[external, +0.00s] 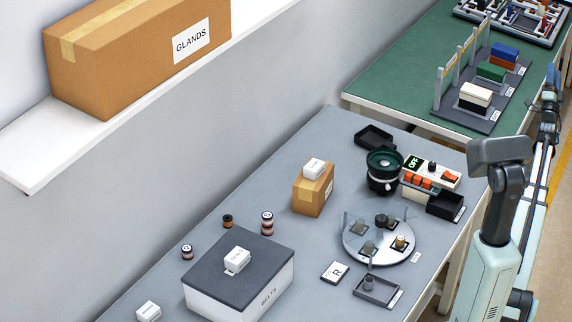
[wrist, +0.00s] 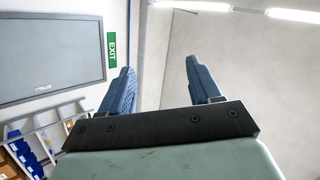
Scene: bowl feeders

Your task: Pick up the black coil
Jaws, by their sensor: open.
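I cannot tell for sure which thing is the black coil. A dark part (external: 385,220) also sits on the round glossy disc (external: 378,257). My gripper (wrist: 160,85) is open and empty in the wrist view, its two blue fingers apart, facing a wall and ceiling lights. It is far from these parts; its fingers are not clear in the external view.
A grey-lidded white box (external: 205,285) with a small white carton on it stands at the front. A cardboard box (external: 313,190), black bowl feeder (external: 383,172), switch box (external: 432,174) and black trays (external: 376,288) crowd the table. A shelf (external: 30,165) overhangs at left.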

